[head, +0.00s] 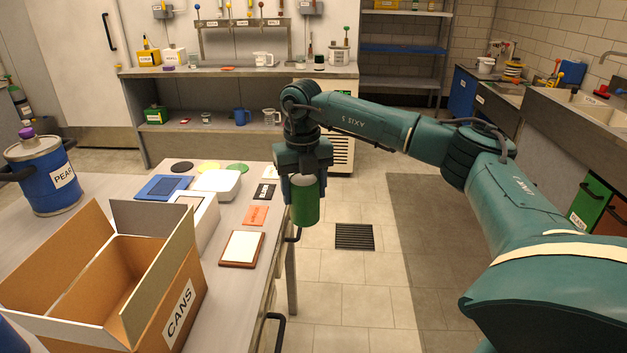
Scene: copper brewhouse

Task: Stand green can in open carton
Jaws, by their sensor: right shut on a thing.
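My right gripper (304,180) points down and is shut on the green can (306,204). It holds the can upright in the air, just off the right edge of the table. The can's pale top shows between the fingers. The open carton (190,290), a brown box labelled CANS, stands on the table at the lower left with its flaps up. The part of its inside that shows is bare; the near bottom is hidden. The can is apart from the carton, to its right and farther back. My left gripper is not in view.
A blue PEAR keg (62,183) stands behind the carton. A white tub (216,184), a white box (200,212), a framed card (242,249) and an orange card (256,216) lie between carton and can. The floor right of the table is clear around a drain grate (354,236).

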